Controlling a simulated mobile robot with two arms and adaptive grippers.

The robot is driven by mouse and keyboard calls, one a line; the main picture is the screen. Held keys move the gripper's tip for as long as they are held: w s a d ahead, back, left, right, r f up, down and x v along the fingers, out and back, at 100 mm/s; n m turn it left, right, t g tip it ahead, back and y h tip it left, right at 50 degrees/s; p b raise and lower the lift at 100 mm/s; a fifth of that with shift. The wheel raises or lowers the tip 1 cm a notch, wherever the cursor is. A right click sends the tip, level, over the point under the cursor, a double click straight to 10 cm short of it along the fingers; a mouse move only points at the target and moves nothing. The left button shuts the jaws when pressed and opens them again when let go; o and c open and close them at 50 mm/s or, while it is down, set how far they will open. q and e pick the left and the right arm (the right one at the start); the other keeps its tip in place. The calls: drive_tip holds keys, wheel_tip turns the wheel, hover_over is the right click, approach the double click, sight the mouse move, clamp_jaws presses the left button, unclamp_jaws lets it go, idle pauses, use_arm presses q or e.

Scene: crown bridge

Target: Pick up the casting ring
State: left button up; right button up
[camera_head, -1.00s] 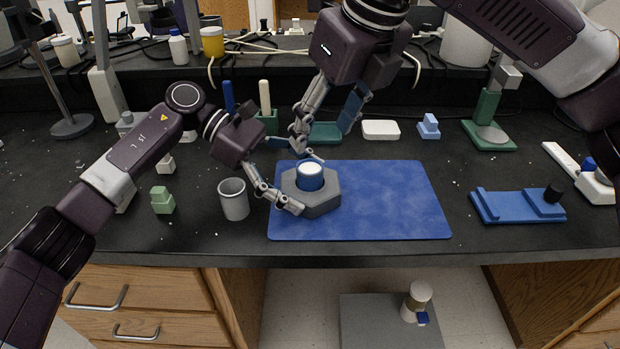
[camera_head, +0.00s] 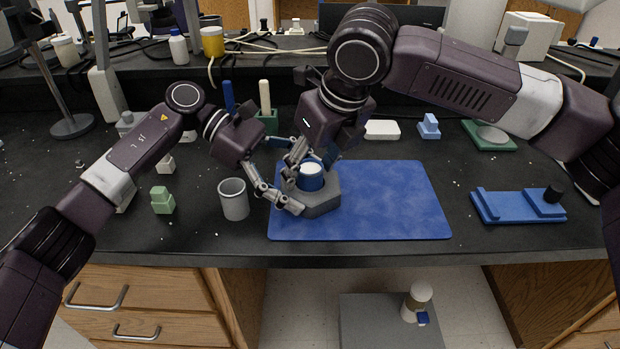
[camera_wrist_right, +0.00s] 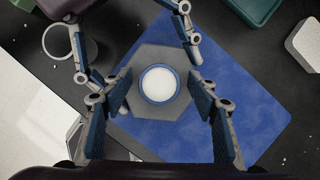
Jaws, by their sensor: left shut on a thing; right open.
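A blue-rimmed cylinder with a white top, seemingly the casting ring (camera_head: 311,178), sits upright in a grey hexagonal block (camera_head: 322,206). The block rests on the left part of a blue mat (camera_head: 395,200). My left gripper (camera_head: 297,188) is shut on the hexagonal block. My right gripper (camera_head: 309,168) is open just above the ring and partly hides it. In the right wrist view the ring (camera_wrist_right: 159,83) lies centred between the spread fingers of my right gripper (camera_wrist_right: 158,102); I cannot tell whether they touch it.
A grey open cup (camera_head: 233,200) stands left of the mat. A green stepped block (camera_head: 162,201) is farther left. A blue stand with a black knob (camera_head: 515,206) is at the right. The mat's right part is clear.

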sight(311, 167)
drive_tip(key=shift+c, duration=0.2)
drive_tip(key=c, duration=1.2)
wheel_tip(311, 167, up, 10)
drive_tip(key=shift+r, duration=0.1)
drive_tip(key=shift+c, duration=0.2)
